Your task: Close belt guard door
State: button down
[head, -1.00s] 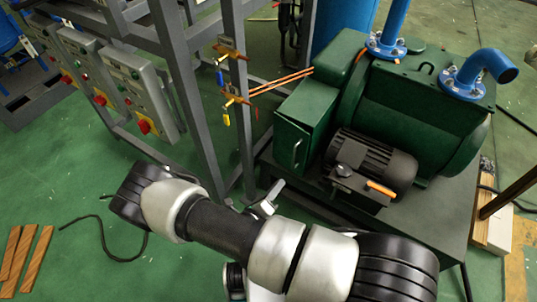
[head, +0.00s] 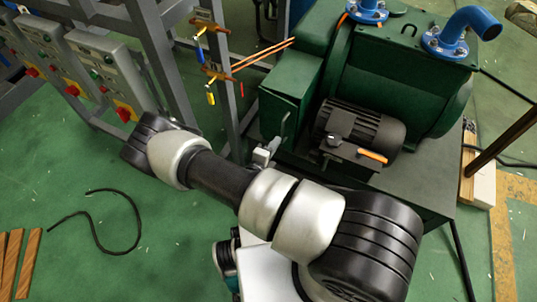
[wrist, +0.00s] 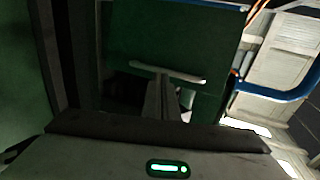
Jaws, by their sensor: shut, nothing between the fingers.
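The belt guard door is the green panel (head: 284,105) on the box at the left of the green pump, with a slim upright handle. In the wrist view the green door (wrist: 175,35) fills the upper middle, with its pale bar handle (wrist: 168,72) across it. My gripper (head: 273,146) is shut and empty, close in front of the door's lower part. In the wrist view my gripper's fingers (wrist: 163,90) are together and reach to the handle; I cannot tell whether they touch it. The door's exact opening angle is unclear.
A black motor (head: 358,130) with an orange-handled part sits right of the door. A grey frame with valves (head: 214,72) stands just left of it. Control boxes (head: 105,70) are at the upper left.

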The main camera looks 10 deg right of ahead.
aim_at(291, 127)
jog(key=shift+w+d, duration=0.35)
jog(key=shift+w, duration=0.2)
jog(key=shift+w+d, duration=0.35)
jog(key=shift+w, duration=0.2)
jog(key=shift+d, duration=0.1)
jog(key=shift+w+d, duration=0.3)
jog(key=shift+d, duration=0.5)
jog(key=shift+w+d, duration=0.3)
jog(key=shift+d, duration=0.45)
jog(key=shift+r, duration=0.1)
jog(key=shift+s+a+p, duration=0.2)
jog(key=shift+s+p, duration=0.15)
jog(key=shift+s, duration=0.05)
jog(key=s+d+f+p+v, duration=0.1)
jog(key=p+v, duration=0.1)
jog(key=v, duration=1.1)
jog(key=shift+s+d+p, duration=0.25)
jog(key=shift+p, duration=0.05)
